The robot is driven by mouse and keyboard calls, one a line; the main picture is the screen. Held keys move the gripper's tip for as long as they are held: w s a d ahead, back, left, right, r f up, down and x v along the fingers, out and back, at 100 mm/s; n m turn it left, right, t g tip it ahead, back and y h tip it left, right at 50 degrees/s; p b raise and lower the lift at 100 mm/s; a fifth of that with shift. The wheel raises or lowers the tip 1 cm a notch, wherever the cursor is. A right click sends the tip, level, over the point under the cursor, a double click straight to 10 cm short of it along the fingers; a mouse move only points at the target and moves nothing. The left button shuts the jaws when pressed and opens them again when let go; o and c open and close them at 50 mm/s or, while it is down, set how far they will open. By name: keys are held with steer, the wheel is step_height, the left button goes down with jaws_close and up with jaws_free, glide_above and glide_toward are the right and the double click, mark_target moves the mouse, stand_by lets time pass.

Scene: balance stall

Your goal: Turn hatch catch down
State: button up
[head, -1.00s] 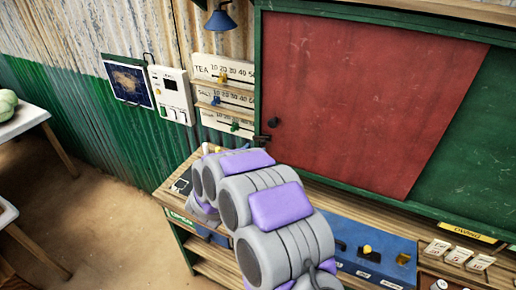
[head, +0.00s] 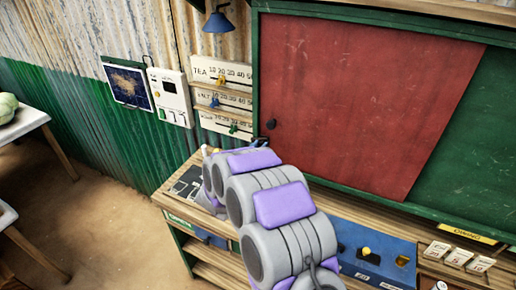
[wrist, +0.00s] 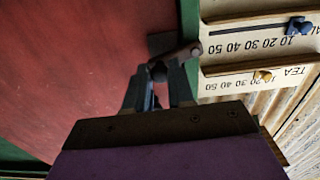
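In the wrist view, which is upside down, the red panel (wrist: 70,70) fills the left. The hatch catch (wrist: 180,55) shows there as a short greyish bar with a rounded end, beside a dark plate at the panel's edge. My gripper (wrist: 160,76) is right at the catch, its two fingers apart with a gap between them. Contact with the bar is unclear.
Slider boards with number scales (head: 222,98) hang left of the hatch; they also show close beside the gripper in the wrist view (wrist: 255,45). A wooden counter (head: 178,200) runs below, with a blue tray (head: 375,258) at right. A blue lamp (head: 219,20) hangs above.

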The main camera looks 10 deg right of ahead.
steer(key=shift+w+d, duration=0.1)
steer(key=shift+d, duration=0.05)
jaws_close()
steer(key=m+b, duration=0.1)
steer(key=f+m+b, duration=0.1)
steer(key=m, duration=0.1)
steer(key=shift+f, duration=0.1)
steer(key=o, duration=0.7)
jaws_free()
steer(key=shift+c, duration=0.2)
steer(key=p+v, duration=0.2)
steer(key=v, duration=1.5)
steer(key=shift+a+p, duration=0.25)
steer(key=shift+p, duration=0.1)
